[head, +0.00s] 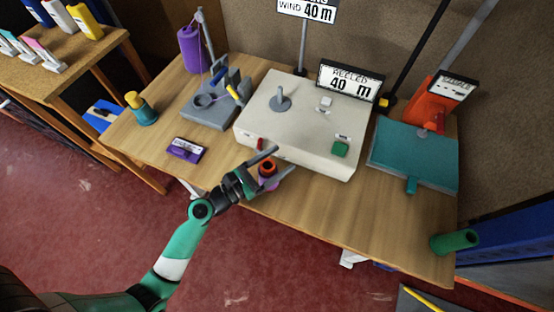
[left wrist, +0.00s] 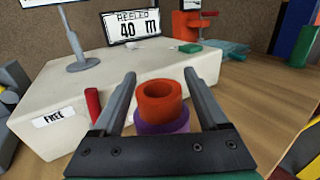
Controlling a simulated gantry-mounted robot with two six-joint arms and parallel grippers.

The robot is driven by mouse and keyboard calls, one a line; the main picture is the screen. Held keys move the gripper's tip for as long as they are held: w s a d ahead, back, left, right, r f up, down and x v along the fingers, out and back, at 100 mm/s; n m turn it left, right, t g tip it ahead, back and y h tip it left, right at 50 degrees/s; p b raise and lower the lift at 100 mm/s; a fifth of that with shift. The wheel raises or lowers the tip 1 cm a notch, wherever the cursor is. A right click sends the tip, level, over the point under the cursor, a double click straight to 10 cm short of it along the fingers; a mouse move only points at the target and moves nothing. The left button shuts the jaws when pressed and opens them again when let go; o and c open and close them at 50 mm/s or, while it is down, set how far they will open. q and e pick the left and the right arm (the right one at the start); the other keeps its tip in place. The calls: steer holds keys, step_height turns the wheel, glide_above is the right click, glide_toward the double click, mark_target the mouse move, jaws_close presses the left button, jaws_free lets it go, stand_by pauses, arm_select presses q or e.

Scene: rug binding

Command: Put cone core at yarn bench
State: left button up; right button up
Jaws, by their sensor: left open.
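An orange hollow tube (head: 267,168), which looks like the cone core, stands upright near the front edge of the yarn bench (head: 330,220), in front of the cream winding machine (head: 290,120). A purple round part shows around its lower end. My left gripper (head: 269,162) is open, with one finger on each side of the tube. In the left wrist view the orange tube (left wrist: 161,102) sits between the two fingers (left wrist: 160,90), with gaps on both sides. Its foot is hidden. My right gripper is not in view.
On the bench are a purple yarn cone (head: 193,49), a grey fixture (head: 213,100), a small bottle (head: 141,108), a purple box (head: 187,150), a teal board (head: 413,153) and a green tube (head: 455,242). The front right of the bench is clear.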

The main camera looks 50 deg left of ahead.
arm_select(q)
steer(key=shift+r, duration=0.3)
steer(key=s+a+p, duration=0.1)
steer(key=s, duration=1.1)
steer(key=shift+a+f, duration=0.15)
steer(key=shift+a, duration=0.15)
